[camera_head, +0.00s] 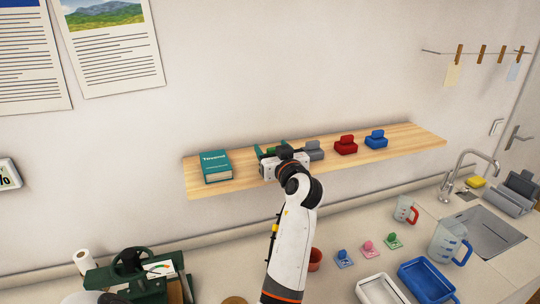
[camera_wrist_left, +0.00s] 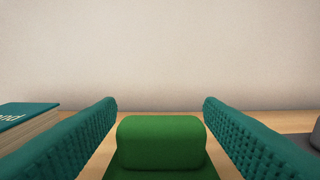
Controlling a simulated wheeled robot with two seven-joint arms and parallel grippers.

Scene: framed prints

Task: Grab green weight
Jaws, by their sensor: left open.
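The green weight (camera_wrist_left: 160,145) stands on the wooden shelf, close in front of the wrist camera. It has a rounded block on top of a wider base. My left gripper (camera_wrist_left: 160,130) is open, with one teal ribbed finger on each side of the weight. A gap shows between each finger and the weight's top block. In the head view my left gripper (camera_head: 272,151) reaches over the shelf and hides most of the green weight. My right gripper is not in view.
On the shelf (camera_head: 405,141), a teal book (camera_head: 215,167) lies left of my gripper. A grey weight (camera_head: 314,150) is close on its right, then a red weight (camera_head: 346,145) and a blue weight (camera_head: 376,139). A counter with trays, jugs and a sink (camera_head: 490,229) lies below.

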